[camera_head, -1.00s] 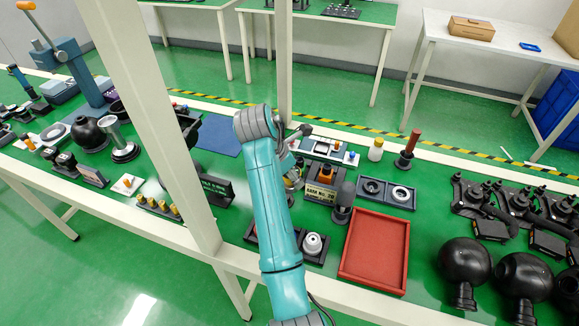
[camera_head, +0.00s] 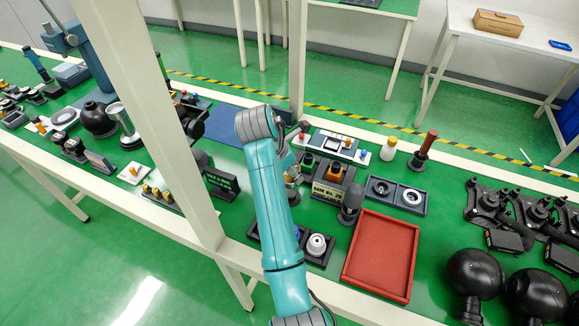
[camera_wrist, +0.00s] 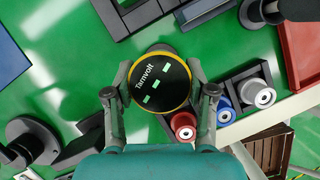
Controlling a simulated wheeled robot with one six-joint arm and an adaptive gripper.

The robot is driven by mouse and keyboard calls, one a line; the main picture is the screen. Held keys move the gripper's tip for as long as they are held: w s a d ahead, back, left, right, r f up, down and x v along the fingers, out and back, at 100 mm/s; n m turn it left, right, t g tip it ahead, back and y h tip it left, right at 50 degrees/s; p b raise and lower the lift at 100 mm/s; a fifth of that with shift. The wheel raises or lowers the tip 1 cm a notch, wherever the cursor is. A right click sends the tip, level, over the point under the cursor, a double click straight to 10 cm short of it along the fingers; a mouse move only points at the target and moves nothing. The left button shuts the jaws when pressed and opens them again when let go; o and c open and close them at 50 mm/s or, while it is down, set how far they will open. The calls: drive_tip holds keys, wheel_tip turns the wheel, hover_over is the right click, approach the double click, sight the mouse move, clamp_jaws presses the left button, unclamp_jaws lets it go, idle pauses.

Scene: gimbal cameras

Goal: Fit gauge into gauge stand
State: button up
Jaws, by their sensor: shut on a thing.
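The gauge (camera_wrist: 160,82) is a round black disc with a yellow rim, "Tarnvolt" lettering and pale green marks, seen face-on in the wrist view. My gripper (camera_wrist: 159,88) is shut on it, one finger on each side, above the green bench top. I cannot tell for sure which item is the gauge stand. A dark stand with an orange-topped part and a lettered plate (camera_head: 327,192) is just right of my arm.
Red, blue and grey cylinders (camera_wrist: 185,125) sit in dark holders near the gripper. A red tray (camera_head: 381,255) lies to the right. A dark upright piece (camera_head: 350,203) stands between. A white frame post (camera_head: 150,110) rises left of my arm. Green bench shows around the gauge.

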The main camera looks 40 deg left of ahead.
drive_tip(key=shift+f, duration=2)
drive_tip(key=shift+f, duration=1.25)
drive_tip(key=o, duration=1.4)
drive_tip(key=shift+r, duration=0.1)
drive_tip(key=shift+v, duration=3.65)
